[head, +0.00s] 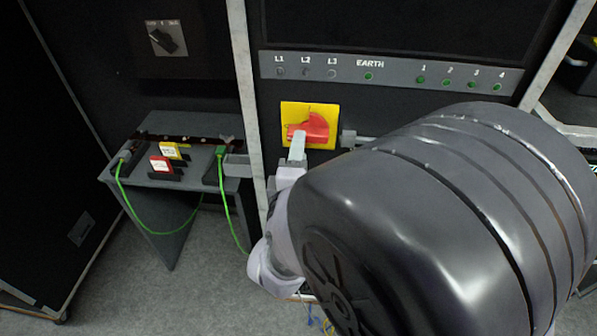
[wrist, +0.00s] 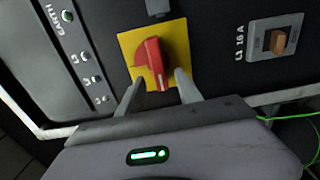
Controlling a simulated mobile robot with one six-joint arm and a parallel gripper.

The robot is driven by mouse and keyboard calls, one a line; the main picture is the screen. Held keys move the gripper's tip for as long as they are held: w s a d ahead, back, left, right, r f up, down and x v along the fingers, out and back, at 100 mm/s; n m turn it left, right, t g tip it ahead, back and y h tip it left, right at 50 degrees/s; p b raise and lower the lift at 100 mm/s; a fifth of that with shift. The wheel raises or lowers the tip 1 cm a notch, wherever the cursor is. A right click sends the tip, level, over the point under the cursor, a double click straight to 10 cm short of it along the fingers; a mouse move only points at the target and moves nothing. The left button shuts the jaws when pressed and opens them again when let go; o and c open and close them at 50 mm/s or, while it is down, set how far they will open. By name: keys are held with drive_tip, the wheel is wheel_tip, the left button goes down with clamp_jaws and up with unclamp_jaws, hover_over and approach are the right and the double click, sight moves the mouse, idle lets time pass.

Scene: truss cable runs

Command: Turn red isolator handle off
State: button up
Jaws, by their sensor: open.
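The red isolator handle (head: 312,128) sits on a square yellow plate (head: 289,110) on the black panel, below the grey indicator strip. In the wrist view the red handle (wrist: 150,62) stands out from its yellow plate (wrist: 175,36), its long grip running toward my gripper. My gripper (wrist: 160,80) is open and empty, with one finger on each side of the handle's near end. Whether either finger touches the handle is unclear. In the head view my gripper (head: 322,143) shows a finger at each lower side of the plate; my wrist hides the area below it.
The grey strip (head: 390,72) carries L1, L2, L3, EARTH and numbered lamps. A small shelf (head: 190,124) at left holds red and yellow tagged blocks and green cables. A black rotary knob (head: 162,40) is at upper left. An L3 16A breaker (wrist: 277,41) shows in the wrist view.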

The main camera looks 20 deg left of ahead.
drive_tip(key=b+v, duration=0.9)
drive_tip(key=v, duration=0.4)
drive_tip(key=shift+s+d+b, duration=0.15)
drive_tip(key=shift+s+b, duration=0.15)
drive_tip(key=shift+b, duration=0.05)
drive_tip(key=shift+r, duration=0.1)
